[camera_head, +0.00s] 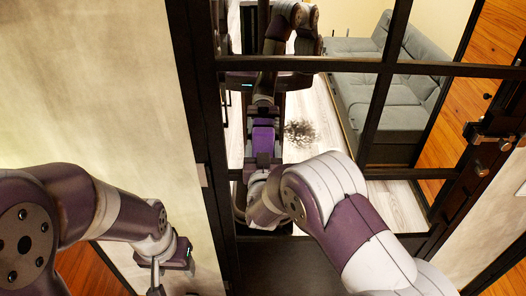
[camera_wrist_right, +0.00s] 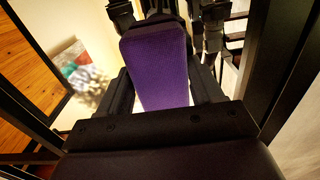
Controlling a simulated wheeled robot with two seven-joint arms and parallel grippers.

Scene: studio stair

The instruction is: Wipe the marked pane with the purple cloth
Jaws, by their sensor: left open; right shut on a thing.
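The marked pane (camera_head: 332,128) is glass in a black frame in the head view, with a dark speckled smudge (camera_head: 300,132) on it. My right gripper (camera_head: 263,158) is shut on the purple cloth (camera_head: 263,138), just left of the smudge. In the right wrist view the cloth (camera_wrist_right: 158,65) sits between both fingers of the right gripper (camera_wrist_right: 160,92) and points at the glass. I cannot tell whether the cloth touches the pane. My left gripper (camera_head: 155,286) is open and empty at the lower left, partly cut off by the picture's edge.
Black frame bars (camera_head: 300,64) border the pane. A dark handle or latch (camera_head: 490,135) sticks out at the right. A pale wall (camera_head: 95,90) stands at the left. A grey sofa (camera_head: 385,95) and my own reflection show in the glass.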

